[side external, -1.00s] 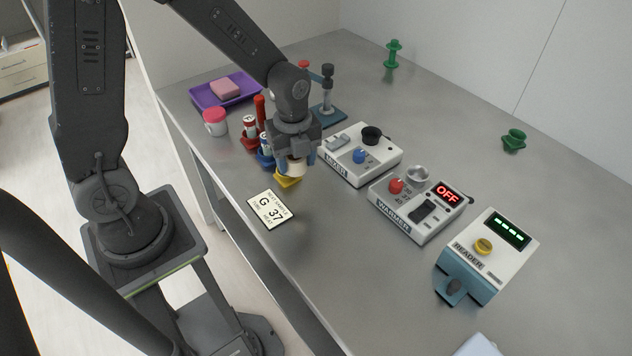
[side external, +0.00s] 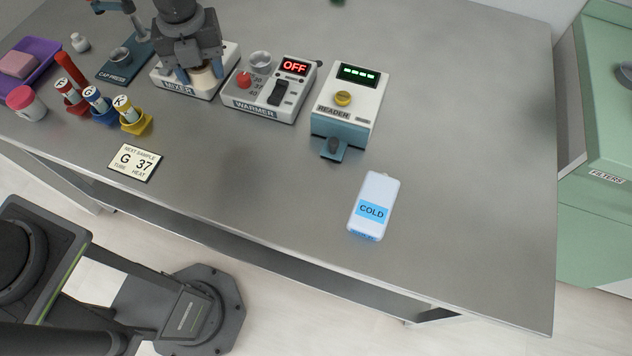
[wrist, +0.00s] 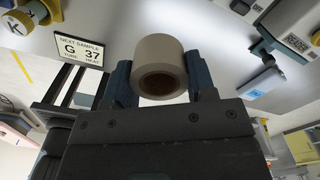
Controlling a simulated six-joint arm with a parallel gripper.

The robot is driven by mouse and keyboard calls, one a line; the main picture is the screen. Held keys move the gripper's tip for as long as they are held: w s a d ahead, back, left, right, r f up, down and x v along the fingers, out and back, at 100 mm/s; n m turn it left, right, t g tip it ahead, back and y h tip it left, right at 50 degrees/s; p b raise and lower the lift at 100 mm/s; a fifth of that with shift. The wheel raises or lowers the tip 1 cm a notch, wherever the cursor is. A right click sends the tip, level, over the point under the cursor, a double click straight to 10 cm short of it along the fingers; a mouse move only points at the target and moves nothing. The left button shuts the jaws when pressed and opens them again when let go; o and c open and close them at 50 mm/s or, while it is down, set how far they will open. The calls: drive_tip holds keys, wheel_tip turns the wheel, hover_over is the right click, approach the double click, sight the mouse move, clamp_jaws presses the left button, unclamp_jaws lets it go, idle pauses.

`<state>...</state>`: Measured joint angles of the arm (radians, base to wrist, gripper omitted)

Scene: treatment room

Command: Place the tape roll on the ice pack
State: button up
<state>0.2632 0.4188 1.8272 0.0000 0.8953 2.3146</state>
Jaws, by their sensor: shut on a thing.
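The tape roll (wrist: 159,66) is cream with a brown core. My gripper (wrist: 160,85) is shut on it, with one dark blue finger on each side in the wrist view. In the side external view my gripper (side external: 202,76) and the tape roll (side external: 206,78) appear in front of the mixer, held above the table. The ice pack (side external: 373,200) is white with a blue COLD label and lies flat on the table, well to the right of my gripper. It also shows at the right of the wrist view (wrist: 264,83). Its top is bare.
The mixer (side external: 172,80), warmer (side external: 262,103) and reader (side external: 352,85) stand in a row. Colored tube holders (side external: 137,126), a sample card (side external: 135,161) and a cap press (side external: 122,65) are at the left. The table (side external: 460,170) around the ice pack is clear.

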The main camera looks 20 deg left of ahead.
drive_tip(key=d+m, duration=0.5)
drive_tip(key=d, duration=0.9)
drive_tip(key=m, duration=0.4)
hover_over(370, 218)
drive_tip(key=f, duration=0.5)
drive_tip(key=shift+w+a+f, duration=0.2)
drive_tip(key=shift+a+f, duration=0.05)
drive_tip(key=shift+a, duration=0.1)
drive_tip(key=shift+s+d+f, duration=0.2)
drive_tip(key=shift+d+f, duration=0.1)
drive_tip(key=shift+d, duration=0.05)
drive_tip(key=shift+f, duration=1.9)
drive_tip(key=shift+f, duration=0.15)
drive_tip(key=o, duration=0.9)
